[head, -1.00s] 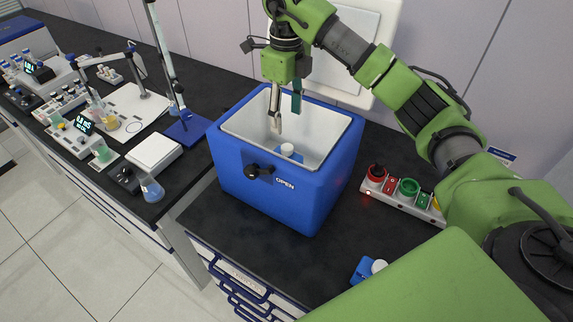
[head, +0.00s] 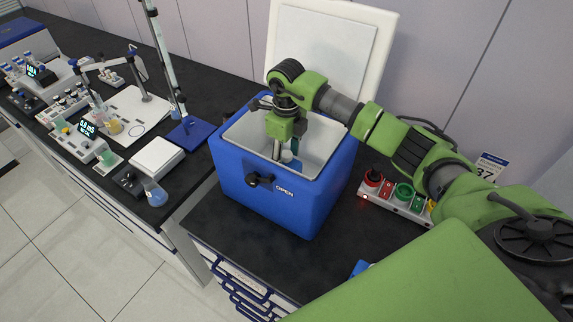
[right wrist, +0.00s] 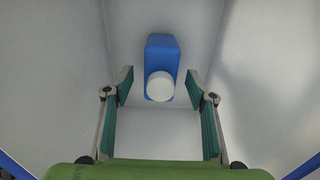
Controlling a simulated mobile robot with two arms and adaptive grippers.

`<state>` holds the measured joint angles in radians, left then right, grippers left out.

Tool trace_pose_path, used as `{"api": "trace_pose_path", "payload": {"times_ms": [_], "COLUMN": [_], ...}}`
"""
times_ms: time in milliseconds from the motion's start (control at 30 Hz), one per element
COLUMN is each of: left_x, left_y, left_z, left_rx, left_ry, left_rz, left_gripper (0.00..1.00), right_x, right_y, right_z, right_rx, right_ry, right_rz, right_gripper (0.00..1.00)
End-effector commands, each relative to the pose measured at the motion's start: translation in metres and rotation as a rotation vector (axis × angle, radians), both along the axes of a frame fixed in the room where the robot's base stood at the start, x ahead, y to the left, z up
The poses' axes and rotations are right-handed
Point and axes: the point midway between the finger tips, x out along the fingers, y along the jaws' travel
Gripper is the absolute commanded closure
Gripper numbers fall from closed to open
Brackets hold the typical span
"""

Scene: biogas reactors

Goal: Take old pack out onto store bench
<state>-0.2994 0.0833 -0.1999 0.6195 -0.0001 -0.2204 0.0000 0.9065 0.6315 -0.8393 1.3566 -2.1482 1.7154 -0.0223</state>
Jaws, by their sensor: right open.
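The old pack is a blue block with a white cap (right wrist: 160,87), lying on the floor of the cool box; its blue body (right wrist: 162,52) shows in the right wrist view. In the head view only the cap (head: 287,156) and a little blue show beside my finger. The blue cool box (head: 270,205) stands on the dark bench (head: 230,228) with its white lid (head: 325,45) raised. My right gripper (head: 284,153) points down inside the box, open and empty. In the right wrist view its fingertips (right wrist: 160,84) are on either side of the cap, apart from it. My left gripper is out of view.
The box walls surround my right gripper closely. Another blue pack (head: 361,268) lies on the bench, mostly hidden behind my green arm. A panel with red and green knobs (head: 397,193) is right of the box. Lab gear fills the left bench.

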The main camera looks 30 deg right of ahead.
Motion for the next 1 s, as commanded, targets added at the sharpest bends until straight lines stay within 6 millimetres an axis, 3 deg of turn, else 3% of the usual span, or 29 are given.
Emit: {"api": "trace_pose_path", "payload": {"times_ms": [133, 367, 600, 867, 1000], "left_x": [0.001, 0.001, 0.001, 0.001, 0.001], "left_y": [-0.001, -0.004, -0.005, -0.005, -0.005], "left_z": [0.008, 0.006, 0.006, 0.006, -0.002], "left_rx": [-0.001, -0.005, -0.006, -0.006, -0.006], "left_ry": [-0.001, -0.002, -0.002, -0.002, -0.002], "left_rz": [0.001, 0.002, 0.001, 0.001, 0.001], "left_gripper": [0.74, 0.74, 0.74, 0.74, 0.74], "right_x": [0.0, 0.0, 0.0, 0.001, 0.003], "right_y": [0.0, 0.0, 0.0, 0.0, -0.001], "right_z": [-0.014, -0.017, -0.016, -0.014, -0.002], "right_rx": [0.0, 0.0, 0.0, 0.001, 0.001], "right_ry": [0.001, 0.0, -0.001, -0.003, -0.008], "right_rz": [0.0, 0.0, 0.0, 0.0, -0.001], "right_gripper": [0.49, 0.49, 1.0, 1.0, 1.0]}}
